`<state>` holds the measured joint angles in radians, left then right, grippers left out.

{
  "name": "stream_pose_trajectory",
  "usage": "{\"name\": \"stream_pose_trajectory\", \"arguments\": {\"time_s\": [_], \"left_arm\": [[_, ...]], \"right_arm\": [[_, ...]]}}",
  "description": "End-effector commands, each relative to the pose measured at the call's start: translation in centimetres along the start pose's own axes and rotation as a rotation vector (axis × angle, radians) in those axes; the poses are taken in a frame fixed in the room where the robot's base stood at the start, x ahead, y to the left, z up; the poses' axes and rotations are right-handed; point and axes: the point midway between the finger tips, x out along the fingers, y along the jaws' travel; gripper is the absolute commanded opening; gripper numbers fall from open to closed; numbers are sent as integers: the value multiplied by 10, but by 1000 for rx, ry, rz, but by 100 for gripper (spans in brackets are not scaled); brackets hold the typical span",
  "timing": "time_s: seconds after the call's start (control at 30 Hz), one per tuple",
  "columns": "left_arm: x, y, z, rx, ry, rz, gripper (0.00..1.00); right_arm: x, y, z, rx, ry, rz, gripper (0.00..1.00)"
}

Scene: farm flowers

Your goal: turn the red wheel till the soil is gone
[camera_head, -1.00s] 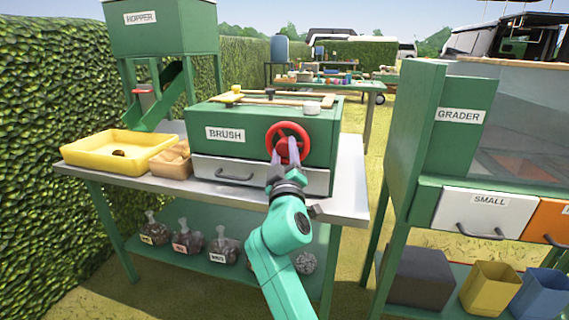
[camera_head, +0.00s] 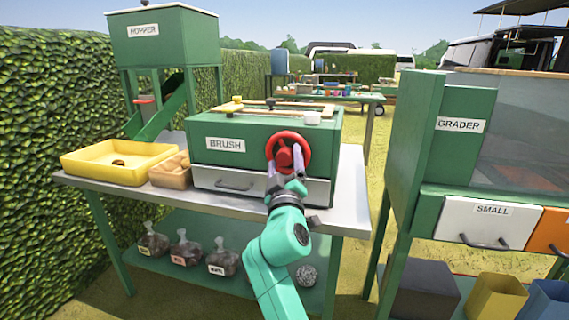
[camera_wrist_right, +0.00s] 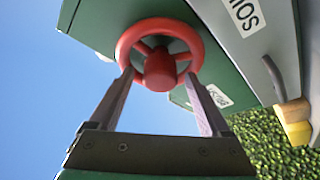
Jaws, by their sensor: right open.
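The red wheel (camera_head: 288,152) is on the front right of the green BRUSH box (camera_head: 240,130). It also shows in the right wrist view (camera_wrist_right: 160,68), with a red hub and spokes. My right gripper (camera_head: 285,165) is open in front of the wheel. In the right wrist view its fingers (camera_wrist_right: 160,90) are spread wide, one near each side of the hub, with their tips overlapping the lower rim. I cannot tell whether they touch it. No soil on the wheel is visible. My left gripper is out of view.
A yellow tray (camera_head: 85,160) and a small tan box (camera_head: 168,172) stand left on the metal table (camera_head: 349,190). The GRADER (camera_head: 455,150) stands at the right, across a grassy gap. Labelled bags (camera_head: 185,249) sit on the lower shelf. A drawer (camera_head: 305,190) is below the wheel.

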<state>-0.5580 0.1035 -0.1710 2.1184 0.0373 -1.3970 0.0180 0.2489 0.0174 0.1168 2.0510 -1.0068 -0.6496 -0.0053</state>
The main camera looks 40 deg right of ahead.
Motion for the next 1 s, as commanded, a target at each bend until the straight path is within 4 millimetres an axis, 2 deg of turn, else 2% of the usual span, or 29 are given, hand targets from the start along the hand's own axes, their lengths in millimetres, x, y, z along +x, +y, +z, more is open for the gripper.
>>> {"name": "stream_pose_trajectory", "arguments": {"time_s": [0.17,0.27,0.6,0.73,1.0], "left_arm": [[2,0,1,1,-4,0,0],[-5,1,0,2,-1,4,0],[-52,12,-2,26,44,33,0],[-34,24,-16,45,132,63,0],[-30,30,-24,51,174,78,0]], "right_arm": [[-10,-2,0,0,1,-3,81],[-28,-2,2,1,-2,-3,81],[-124,-4,5,2,-3,-3,81],[-140,-2,2,-1,-1,-1,81],[-146,0,0,0,-1,0,81]]}}
